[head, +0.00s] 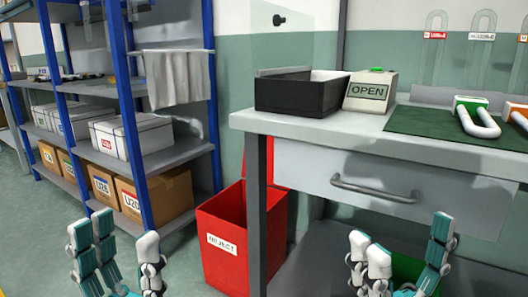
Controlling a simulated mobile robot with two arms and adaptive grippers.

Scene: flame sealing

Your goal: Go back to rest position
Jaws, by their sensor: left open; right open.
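My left gripper (127,245) is at the lower left of the head view. Its fingers point up, spread apart, with nothing between them. My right gripper (407,252) is at the lower right, in front of the workbench (310,133) and below its top. Its fingers are also spread and hold nothing. Both grippers are apart from the things around them. The lower parts of both arms are cut off by the frame edge.
A red bin (222,245) stands between the grippers, left of the bench leg. A drawer handle (375,190) juts from the bench front. A black tray (298,93) and an OPEN box (370,91) sit on top. Blue-post shelves (130,110) stand left.

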